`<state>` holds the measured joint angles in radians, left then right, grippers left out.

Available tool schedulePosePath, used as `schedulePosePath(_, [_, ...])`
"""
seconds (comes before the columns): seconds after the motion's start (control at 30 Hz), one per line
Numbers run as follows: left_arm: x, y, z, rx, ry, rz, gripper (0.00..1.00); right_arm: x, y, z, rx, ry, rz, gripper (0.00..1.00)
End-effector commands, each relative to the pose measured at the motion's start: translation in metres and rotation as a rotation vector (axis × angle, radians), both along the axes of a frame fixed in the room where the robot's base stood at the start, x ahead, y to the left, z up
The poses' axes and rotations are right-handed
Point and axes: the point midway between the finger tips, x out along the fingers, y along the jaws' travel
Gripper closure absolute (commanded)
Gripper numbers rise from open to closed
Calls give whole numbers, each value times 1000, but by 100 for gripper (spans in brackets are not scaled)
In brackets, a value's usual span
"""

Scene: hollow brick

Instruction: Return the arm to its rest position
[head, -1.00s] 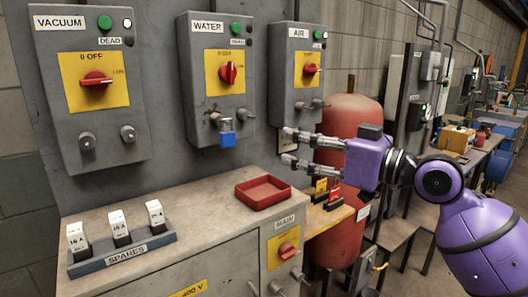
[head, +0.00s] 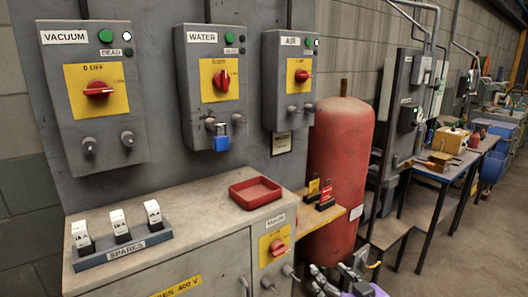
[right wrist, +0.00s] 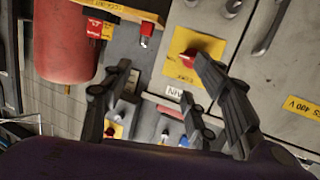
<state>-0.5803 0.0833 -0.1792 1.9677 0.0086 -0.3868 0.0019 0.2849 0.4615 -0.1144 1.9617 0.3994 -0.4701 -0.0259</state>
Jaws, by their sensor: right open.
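My right gripper (head: 338,272) is at the bottom edge of the head view, in front of the cabinet's right side and the red tank. Only its fingers and a bit of the purple wrist show there. The main switch (right wrist: 190,55) of the cabinet shows beyond the fingers. My left gripper is in neither view.
The cabinet (head: 215,235) carries a red tray (head: 256,193) and a spares rack (head: 124,247). Vacuum, water and air boxes hang above; a blue padlock (head: 222,139) is on the water box. The red tank (head: 340,170) stands right of the cabinet. Floor at right (head: 460,255) is clear.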

Motion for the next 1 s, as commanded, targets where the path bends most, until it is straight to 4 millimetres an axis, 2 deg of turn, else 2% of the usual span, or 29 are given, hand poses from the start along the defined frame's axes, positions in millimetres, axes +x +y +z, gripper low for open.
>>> schedulePosePath(0.03, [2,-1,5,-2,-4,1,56,-25,-5,-30,-7,44,-32,46])
schedulePosePath(0.1, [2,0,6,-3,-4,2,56,-60,-11,-71,-26,102,-73,46])
schedulePosePath(0.17, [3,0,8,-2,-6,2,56,-92,-15,-103,-41,151,-104,46])
schedulePosePath(0.2, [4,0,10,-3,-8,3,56,-115,-17,-123,-51,187,-125,46])
schedulePosePath(0.27, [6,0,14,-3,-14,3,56,-152,-20,-151,-62,244,-156,46])
schedulePosePath(0.3, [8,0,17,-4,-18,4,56,-178,-21,-168,-69,281,-177,46])
schedulePosePath(0.4, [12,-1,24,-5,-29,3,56,-242,-22,-204,-78,381,-223,46])
schedulePosePath(0.5, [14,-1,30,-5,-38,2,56,-301,-21,-230,-69,477,-265,46])
schedulePosePath(0.6, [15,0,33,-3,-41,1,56,-346,-20,-245,-47,552,-299,46])
schedulePosePath(0.7, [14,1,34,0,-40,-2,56,-375,-21,-254,-39,598,-320,46])
schedulePosePath(0.77, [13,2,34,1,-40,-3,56,-384,-22,-257,-39,612,-326,46])
schedulePosePath(1.0, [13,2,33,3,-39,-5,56,-390,-24,-259,-42,623,-327,46])
